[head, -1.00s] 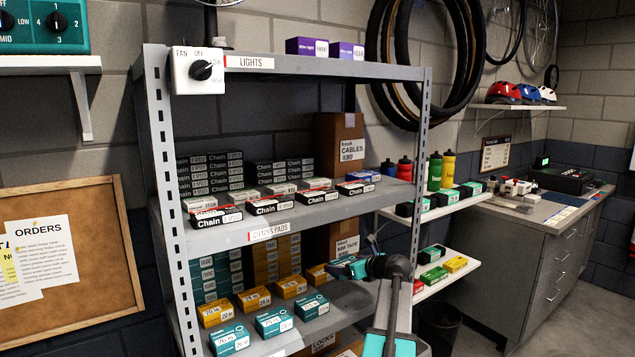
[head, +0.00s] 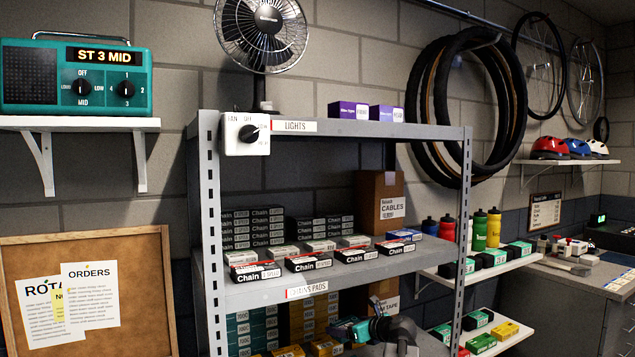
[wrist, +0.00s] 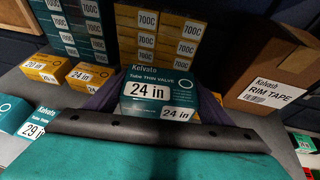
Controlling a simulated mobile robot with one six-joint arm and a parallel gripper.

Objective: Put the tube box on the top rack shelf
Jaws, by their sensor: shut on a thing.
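The tube box (wrist: 160,90) is teal with a white "24 in" label. In the wrist view it sits between the two dark fingers of my gripper (wrist: 160,100), which is shut on it. In the head view my gripper (head: 350,330) is low at the rack's lower shelf, below the middle shelf; the box is hard to make out there. The top rack shelf (head: 425,131) is grey with a "LIGHTS" label and is well above my gripper.
Two purple light boxes (head: 348,110) stand on the top shelf, with bare surface to their right. A fan (head: 262,35) and its control box (head: 246,134) are at its left end. Chain boxes (head: 255,272) fill the middle shelf. A rim tape carton (wrist: 280,75) stands right of my gripper.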

